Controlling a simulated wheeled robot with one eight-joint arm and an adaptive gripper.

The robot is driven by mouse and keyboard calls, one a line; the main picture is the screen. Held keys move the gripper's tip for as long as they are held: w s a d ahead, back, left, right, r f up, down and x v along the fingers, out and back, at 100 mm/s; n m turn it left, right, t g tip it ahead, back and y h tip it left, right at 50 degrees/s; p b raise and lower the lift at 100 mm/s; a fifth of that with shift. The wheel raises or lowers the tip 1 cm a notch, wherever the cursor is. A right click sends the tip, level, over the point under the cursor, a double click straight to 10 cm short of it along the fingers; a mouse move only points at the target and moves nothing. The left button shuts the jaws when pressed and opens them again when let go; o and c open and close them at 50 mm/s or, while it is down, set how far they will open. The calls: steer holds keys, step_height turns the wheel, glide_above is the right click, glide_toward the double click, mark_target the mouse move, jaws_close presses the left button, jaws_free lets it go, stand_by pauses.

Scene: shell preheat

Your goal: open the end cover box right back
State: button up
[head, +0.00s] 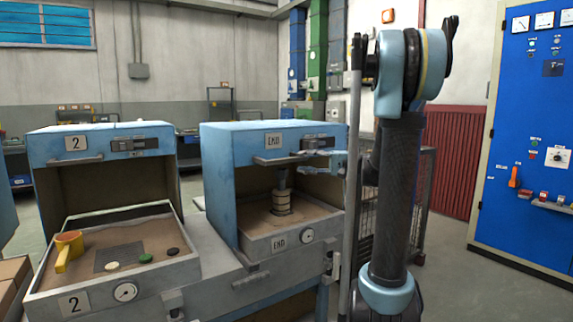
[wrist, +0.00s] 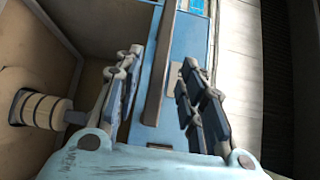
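The END cover box (head: 222,150) is blue and stands in the middle of the head view. Its front panel sits high above the sand tray (head: 258,244), with an open gap below it. A handle bar (head: 280,159) runs along the panel's lower edge; it also shows in the wrist view (wrist: 160,70). My gripper (head: 312,163) is at the right part of this bar. In the wrist view, my gripper's (wrist: 160,80) two fingers are apart, one on each side of the bar, with clear space between. Whether the bar lies fully between the fingertips is hard to tell.
A ringed stack (head: 281,201) stands in the END tray, below the panel; it shows at the left of the wrist view (wrist: 42,110). A blue cabinet (head: 525,130) stands right.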

mark_target(290, 161)
steer(key=shift+w+a, duration=0.2)
steer(key=shift+a, duration=1)
steer(key=shift+w+a, duration=0.25)
steer(key=shift+a, duration=0.95)
steer(key=shift+w+a, duration=0.2)
steer(key=shift+a, duration=1)
steer(key=shift+c, duration=0.6)
jaws_close()
